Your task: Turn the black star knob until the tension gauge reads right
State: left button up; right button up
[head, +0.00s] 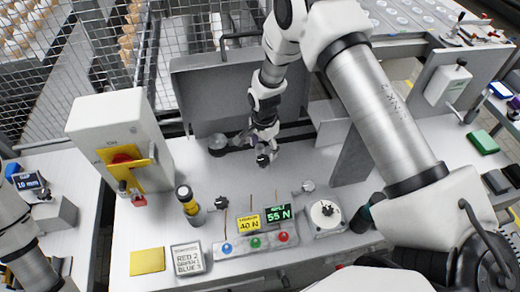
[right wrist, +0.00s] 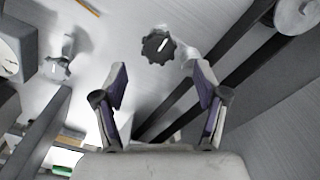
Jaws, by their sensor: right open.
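The black star knob (right wrist: 158,46) with a white mark shows in the right wrist view, just beyond my right fingertips and between their lines. My right gripper (right wrist: 162,80) is open and empty, its two purple-padded fingers apart and not touching the knob. In the head view my right gripper (head: 264,141) points down over the back middle of the bench, and its fingers largely hide the knob there. A yellow display (head: 249,221) reads 40 N and a black display with green digits (head: 278,214) reads 55 N; their small labels are hard to read. My left gripper is out of view.
A second, grey knob (right wrist: 62,62) is left of the black one. Dark belts (right wrist: 205,85) run past the knob to a roller (right wrist: 297,14). A yellow-black cylinder (head: 187,200), switch box (head: 118,140) and round dial (head: 325,213) stand on the bench.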

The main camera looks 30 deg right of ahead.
aim_at(263, 158)
notch_tip(263, 158, down, 5)
jog(key=shift+f+p, duration=0.1)
jog(key=shift+p, duration=0.55)
jog(key=shift+w+f, duration=0.2)
jog(key=shift+s+r, duration=0.2)
jog(key=shift+s, duration=0.05)
jog(key=shift+c, duration=1)
jog(key=shift+s+r, duration=0.1)
jog(key=shift+s, duration=0.05)
jog(key=c, duration=0.9)
jog(key=shift+c, duration=0.2)
